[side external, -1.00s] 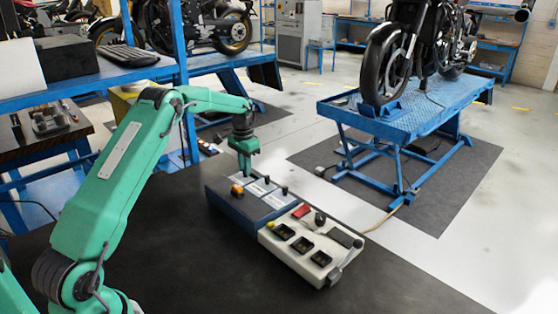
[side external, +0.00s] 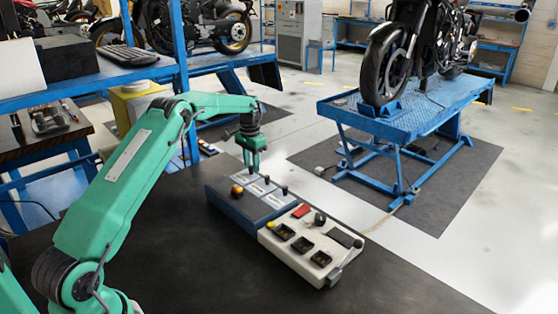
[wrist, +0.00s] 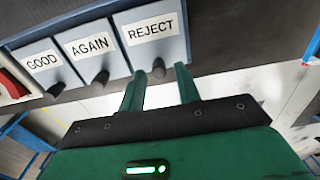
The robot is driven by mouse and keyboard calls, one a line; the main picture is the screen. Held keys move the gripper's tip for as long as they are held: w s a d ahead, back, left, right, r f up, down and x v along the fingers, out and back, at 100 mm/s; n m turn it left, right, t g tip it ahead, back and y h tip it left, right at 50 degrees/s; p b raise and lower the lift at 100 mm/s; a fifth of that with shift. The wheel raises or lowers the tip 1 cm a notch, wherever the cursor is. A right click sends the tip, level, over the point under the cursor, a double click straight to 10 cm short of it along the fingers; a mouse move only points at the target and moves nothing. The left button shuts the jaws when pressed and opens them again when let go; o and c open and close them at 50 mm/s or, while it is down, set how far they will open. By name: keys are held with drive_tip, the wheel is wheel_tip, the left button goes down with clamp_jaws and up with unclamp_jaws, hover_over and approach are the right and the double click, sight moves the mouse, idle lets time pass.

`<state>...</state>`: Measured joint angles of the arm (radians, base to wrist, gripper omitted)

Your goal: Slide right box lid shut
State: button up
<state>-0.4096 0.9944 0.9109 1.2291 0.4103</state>
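The REJECT lid (wrist: 151,30) is a grey plate with a white label and a dark knob (wrist: 158,68); it is the rightmost of three labelled lids in the wrist view. My gripper (wrist: 160,72) is open, its two green fingertips on either side of that knob with a gap showing. I cannot tell whether either finger touches it. In the side view my gripper (side external: 252,168) points down at the far left end of the dark blue box (side external: 228,208). A small orange object (side external: 237,190) is at the box's near left part. The fingers partly hide the far lid there.
The AGAIN lid (wrist: 90,46) and GOOD lid (wrist: 42,66) lie beside it, each with a dark knob. A white control panel (side external: 290,258) with switches adjoins the box. The dark bench top (side external: 200,275) is clear in front. A blue motorcycle lift (side external: 400,124) stands beyond.

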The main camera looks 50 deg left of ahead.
drive_tip(key=shift+s+r, duration=0.1)
drive_tip(key=shift+r, duration=3.3)
